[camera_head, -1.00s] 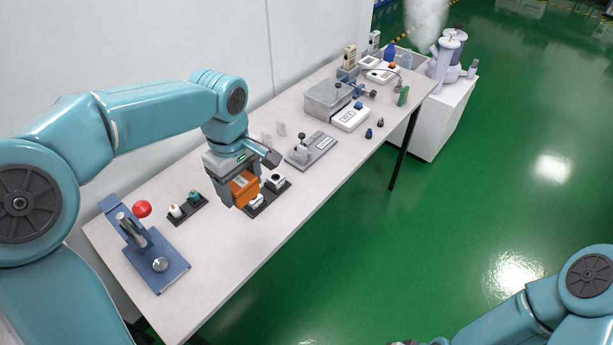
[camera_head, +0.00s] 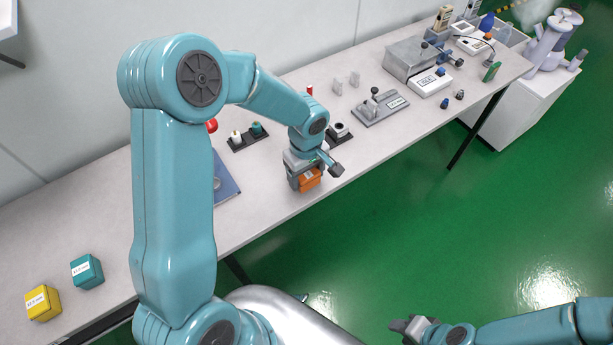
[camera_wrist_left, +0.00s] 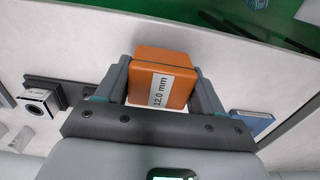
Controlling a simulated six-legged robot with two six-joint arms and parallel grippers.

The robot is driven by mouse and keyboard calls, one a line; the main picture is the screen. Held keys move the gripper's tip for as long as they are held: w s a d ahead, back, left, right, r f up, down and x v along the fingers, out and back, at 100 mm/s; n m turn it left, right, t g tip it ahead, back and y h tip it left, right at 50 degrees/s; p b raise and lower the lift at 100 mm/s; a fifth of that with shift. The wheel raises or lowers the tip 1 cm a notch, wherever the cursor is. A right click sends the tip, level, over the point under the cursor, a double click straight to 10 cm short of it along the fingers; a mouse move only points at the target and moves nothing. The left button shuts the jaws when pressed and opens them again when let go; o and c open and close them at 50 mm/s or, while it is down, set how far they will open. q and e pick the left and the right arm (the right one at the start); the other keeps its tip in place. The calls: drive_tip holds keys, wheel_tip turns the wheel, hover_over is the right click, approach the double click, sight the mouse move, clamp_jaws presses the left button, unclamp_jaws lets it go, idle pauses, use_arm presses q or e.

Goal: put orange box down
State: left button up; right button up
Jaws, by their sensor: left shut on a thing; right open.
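The orange box (camera_head: 309,181) is held between the jaws of my left gripper (camera_head: 304,178) near the front edge of the grey table (camera_head: 268,193). In the left wrist view the orange box (camera_wrist_left: 150,68) sits between both fingers of the left gripper (camera_wrist_left: 162,85), with a white label reading "12.0 mm". I cannot tell whether the box touches the table. My right gripper (camera_head: 414,326) is open and empty, over the green floor at the lower right.
A teal box (camera_head: 87,272) and a yellow box (camera_head: 42,303) stand at the table's left end. Behind the left gripper are a dark holder with bottles (camera_head: 247,137) and a dark tray with a small block (camera_head: 340,131).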

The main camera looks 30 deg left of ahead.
use_arm(q)
drive_tip(key=shift+f, duration=0.85)
drive_tip(key=shift+f, duration=0.15)
drive_tip(key=o, duration=1)
drive_tip(key=shift+o, duration=0.2)
